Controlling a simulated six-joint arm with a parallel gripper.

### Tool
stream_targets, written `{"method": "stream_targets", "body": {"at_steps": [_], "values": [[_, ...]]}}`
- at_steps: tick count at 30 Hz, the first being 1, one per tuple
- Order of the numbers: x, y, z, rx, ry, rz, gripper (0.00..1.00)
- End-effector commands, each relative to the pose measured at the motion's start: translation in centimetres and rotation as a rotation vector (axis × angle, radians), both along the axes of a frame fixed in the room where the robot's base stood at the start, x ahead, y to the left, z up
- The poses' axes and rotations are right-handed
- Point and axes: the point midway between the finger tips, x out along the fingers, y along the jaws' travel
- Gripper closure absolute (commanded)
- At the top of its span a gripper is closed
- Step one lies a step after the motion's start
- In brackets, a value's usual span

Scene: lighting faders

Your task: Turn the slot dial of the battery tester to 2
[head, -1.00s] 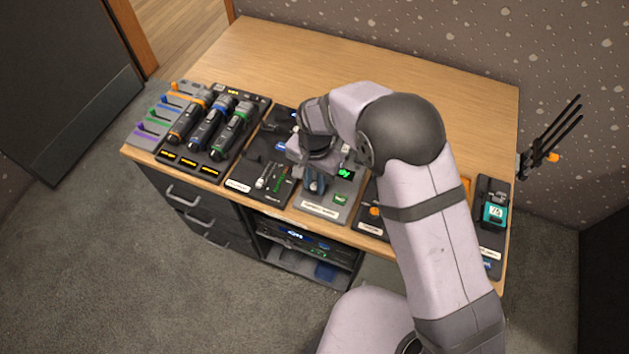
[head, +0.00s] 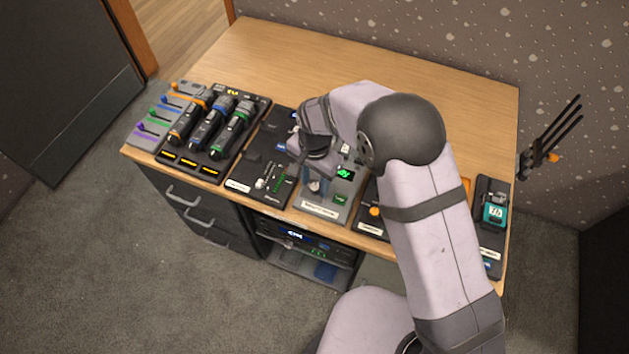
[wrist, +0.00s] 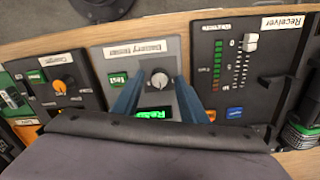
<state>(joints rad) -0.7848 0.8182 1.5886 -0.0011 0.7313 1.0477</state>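The battery tester (wrist: 175,48) is a grey panel, upside down in the wrist view. Its slot dial (wrist: 160,79) is a small round light-grey knob; its setting is too small to read. A green lit display (wrist: 152,113) and a green test button (wrist: 118,78) sit by it. My gripper (wrist: 159,82) is open, its two blue fingers on either side of the dial with a visible gap to each side.
The charger panel (wrist: 75,68) with an orange knob and the receiver panel (wrist: 265,70) with a white slider flank the tester closely. The back of the wooden desk (head: 290,55) is clear.

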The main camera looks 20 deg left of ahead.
Motion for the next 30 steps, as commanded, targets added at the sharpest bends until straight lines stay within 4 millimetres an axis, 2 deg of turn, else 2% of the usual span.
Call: {"method": "stream_targets", "body": {"at_steps": [8,22,30], "values": [[-0.1,0.0,0.3,-0.001,0.001,0.0,0.61],[0.0,0.0,5.9,0.002,-0.001,0.0,0.61],[0.0,0.0,7.3,0.0,0.0,0.0,0.61]]}}
